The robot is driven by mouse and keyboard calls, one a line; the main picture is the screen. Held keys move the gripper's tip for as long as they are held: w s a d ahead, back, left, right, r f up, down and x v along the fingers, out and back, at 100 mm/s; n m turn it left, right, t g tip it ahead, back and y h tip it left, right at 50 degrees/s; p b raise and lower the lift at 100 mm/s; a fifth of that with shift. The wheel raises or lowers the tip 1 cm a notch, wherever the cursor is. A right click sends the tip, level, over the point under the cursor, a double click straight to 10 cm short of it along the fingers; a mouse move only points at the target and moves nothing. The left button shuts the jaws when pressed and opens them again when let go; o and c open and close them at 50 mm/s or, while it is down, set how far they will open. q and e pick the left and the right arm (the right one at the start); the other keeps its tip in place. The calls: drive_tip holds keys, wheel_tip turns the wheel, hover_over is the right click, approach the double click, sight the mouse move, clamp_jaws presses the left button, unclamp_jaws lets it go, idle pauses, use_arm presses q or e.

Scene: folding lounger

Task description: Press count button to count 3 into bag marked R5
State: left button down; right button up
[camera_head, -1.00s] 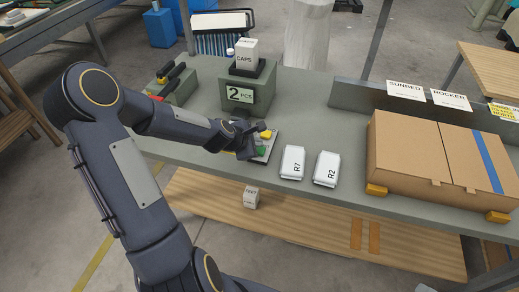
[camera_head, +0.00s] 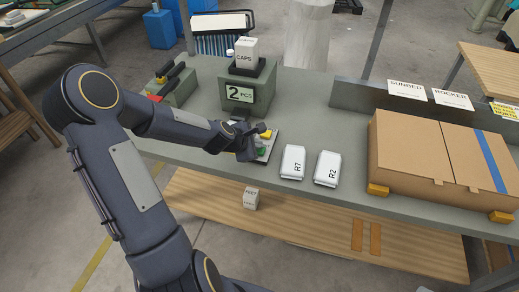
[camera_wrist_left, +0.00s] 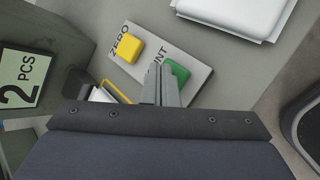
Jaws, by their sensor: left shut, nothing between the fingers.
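The counter (camera_head: 248,92) is a grey-green box with a CAPS container (camera_head: 245,53) on top. Its display (camera_head: 240,94) reads 2 PCS, and also shows in the left wrist view (camera_wrist_left: 22,78). A pale plate in front carries a yellow ZERO button (camera_wrist_left: 123,43) and a green COUNT button (camera_wrist_left: 178,73). My left gripper (camera_wrist_left: 161,72) is shut and empty, its tips beside the green button; I cannot tell if they touch it. A white item with a yellow edge (camera_wrist_left: 110,93) is partly hidden behind the gripper. No R5 mark is readable. My right gripper is out of view.
White bags R7 (camera_head: 292,162) and R2 (camera_head: 327,169) lie on the bench (camera_head: 350,130). A cardboard box (camera_head: 420,150) fills the right side. A small labelled box (camera_head: 251,198) sits on the lower wooden shelf.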

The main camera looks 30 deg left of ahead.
use_arm(q)
drive_tip(key=shift+f+b, duration=0.45)
idle(0.4)
drive_tip(key=shift+r, duration=0.1)
drive_tip(key=shift+r+p, duration=0.6)
drive_tip(key=shift+r, duration=0.25)
drive_tip(key=shift+r+p, duration=1.85)
drive_tip(key=shift+r, duration=0.65)
